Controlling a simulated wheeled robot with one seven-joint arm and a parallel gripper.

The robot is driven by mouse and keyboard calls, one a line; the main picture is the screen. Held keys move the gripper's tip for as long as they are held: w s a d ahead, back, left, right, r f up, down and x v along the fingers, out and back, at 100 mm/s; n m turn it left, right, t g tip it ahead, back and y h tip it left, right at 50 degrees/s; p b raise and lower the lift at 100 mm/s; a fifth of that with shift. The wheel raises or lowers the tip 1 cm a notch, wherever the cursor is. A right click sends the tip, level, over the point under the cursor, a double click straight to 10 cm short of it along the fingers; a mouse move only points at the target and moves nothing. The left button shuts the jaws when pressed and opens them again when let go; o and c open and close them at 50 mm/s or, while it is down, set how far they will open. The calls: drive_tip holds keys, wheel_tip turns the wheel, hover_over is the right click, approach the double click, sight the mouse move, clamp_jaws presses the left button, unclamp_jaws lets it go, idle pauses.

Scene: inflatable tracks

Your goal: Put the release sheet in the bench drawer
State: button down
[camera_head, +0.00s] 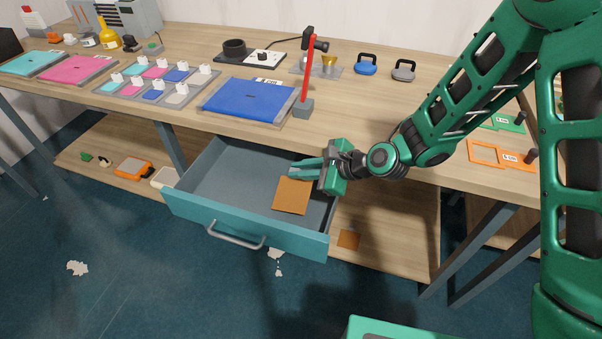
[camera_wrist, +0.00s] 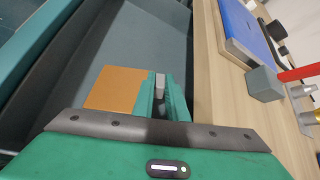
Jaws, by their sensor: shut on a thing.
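The release sheet looks to be the flat orange-brown square (camera_head: 292,196), which shows over the right part of the open drawer. It also shows in the wrist view (camera_wrist: 115,90), at the left side of my fingers. My gripper (camera_head: 296,169) reaches over the drawer from the right and is shut on the sheet's edge. I cannot tell whether the sheet touches the drawer floor. The teal bench drawer (camera_head: 262,234) is pulled out, with a grey inside and a metal handle on its front. Its inside is otherwise empty.
The wooden bench top (camera_head: 375,135) lies behind the drawer, with a blue pad (camera_head: 248,99) and a red-handled lever (camera_head: 306,75) near its edge. Another orange-brown square (camera_head: 348,239) lies on the lower shelf, right of the drawer. Kettlebell-shaped weights (camera_head: 366,66) stand farther back.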

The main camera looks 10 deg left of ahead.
drive_tip(key=shift+f, duration=0.8)
drive_tip(key=shift+f, duration=0.1)
drive_tip(key=c, duration=1.8)
unclamp_jaws()
drive_tip(key=shift+o, duration=0.2)
drive_tip(key=v, duration=1.2)
drive_tip(key=shift+s, duration=0.1)
